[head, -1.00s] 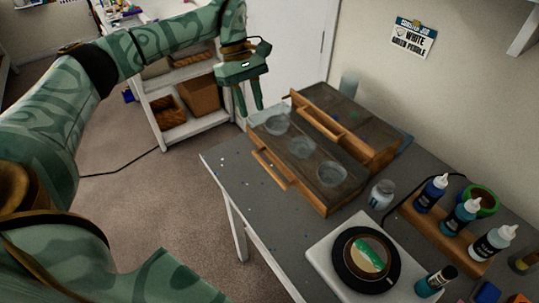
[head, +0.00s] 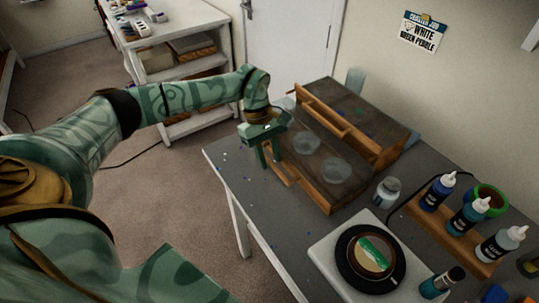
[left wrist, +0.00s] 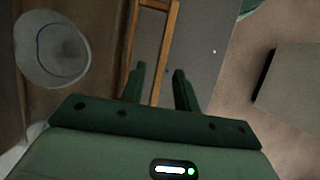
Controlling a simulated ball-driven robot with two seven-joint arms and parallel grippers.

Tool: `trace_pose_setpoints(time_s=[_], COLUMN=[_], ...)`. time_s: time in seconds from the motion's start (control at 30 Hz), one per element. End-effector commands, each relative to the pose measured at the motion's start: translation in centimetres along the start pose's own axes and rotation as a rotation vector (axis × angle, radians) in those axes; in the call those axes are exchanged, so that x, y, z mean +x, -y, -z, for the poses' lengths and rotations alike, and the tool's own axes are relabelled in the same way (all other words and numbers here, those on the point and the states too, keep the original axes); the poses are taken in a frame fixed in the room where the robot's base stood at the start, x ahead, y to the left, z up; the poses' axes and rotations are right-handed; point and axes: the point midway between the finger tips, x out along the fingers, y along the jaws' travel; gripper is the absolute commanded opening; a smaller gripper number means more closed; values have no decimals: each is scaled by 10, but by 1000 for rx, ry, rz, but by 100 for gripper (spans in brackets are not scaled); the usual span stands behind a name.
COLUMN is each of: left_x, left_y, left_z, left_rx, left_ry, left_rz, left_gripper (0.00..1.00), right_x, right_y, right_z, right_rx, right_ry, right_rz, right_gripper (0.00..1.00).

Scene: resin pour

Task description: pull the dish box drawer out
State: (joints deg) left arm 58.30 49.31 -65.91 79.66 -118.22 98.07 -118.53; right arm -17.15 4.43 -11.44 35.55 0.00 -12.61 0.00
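The dish box (head: 362,108) stands at the back of the grey table, with a dark top and wooden edges. Its drawer (head: 318,184) sticks out in front and holds clear glass dishes (head: 337,171). The arm and gripper cover part of the drawer's far end. A wooden bar handle (head: 289,180) runs along the drawer's front. My left gripper (head: 270,162) is at the handle's far part, fingers pointing down. In the left wrist view the handle (left wrist: 167,45) runs between the two separated fingers, with visible gaps. My right gripper is not in view.
A glass jar (head: 387,192), a bottle rack (head: 440,232), a white board (head: 322,251) with a round dark dish (head: 345,276) and a small bottle (head: 436,284) are on the right. The tabletop in front of the drawer is bare except for small specks.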

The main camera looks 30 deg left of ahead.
Motion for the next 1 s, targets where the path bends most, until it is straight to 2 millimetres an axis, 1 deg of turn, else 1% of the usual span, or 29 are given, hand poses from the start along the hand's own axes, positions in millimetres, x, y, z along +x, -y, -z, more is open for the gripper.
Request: trace_pose_setpoints(time_s=[0.23, 0.33, 0.37, 0.57, 0.67, 0.77, 0.8, 0.9, 1.0], left_x=[1, 1, 0, 0, -3, -6, -6, -4, -3], left_y=[0, 0, 0, 3, 18, 45, 58, 86, 109], left_z=[0, 0, 0, 0, 0, -1, -1, -1, 0], left_rx=[0, 0, 0, 0, -1, -2, -2, -2, -1], left_ry=[0, 0, 0, 0, -2, -3, -4, -3, -2], left_rz=[-1, -1, -1, 0, 2, 4, 4, 5, 4], left_gripper=[31, 3, 0, 0, 0, 0, 0, 0, 0], right_x=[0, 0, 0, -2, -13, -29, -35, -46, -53], right_y=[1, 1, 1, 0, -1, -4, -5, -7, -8], right_z=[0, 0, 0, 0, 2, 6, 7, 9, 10], right_rx=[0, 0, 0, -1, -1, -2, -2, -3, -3], right_ry=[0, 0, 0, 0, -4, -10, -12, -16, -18], right_rz=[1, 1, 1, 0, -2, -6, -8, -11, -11], right_gripper=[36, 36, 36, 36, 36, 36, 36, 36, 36])
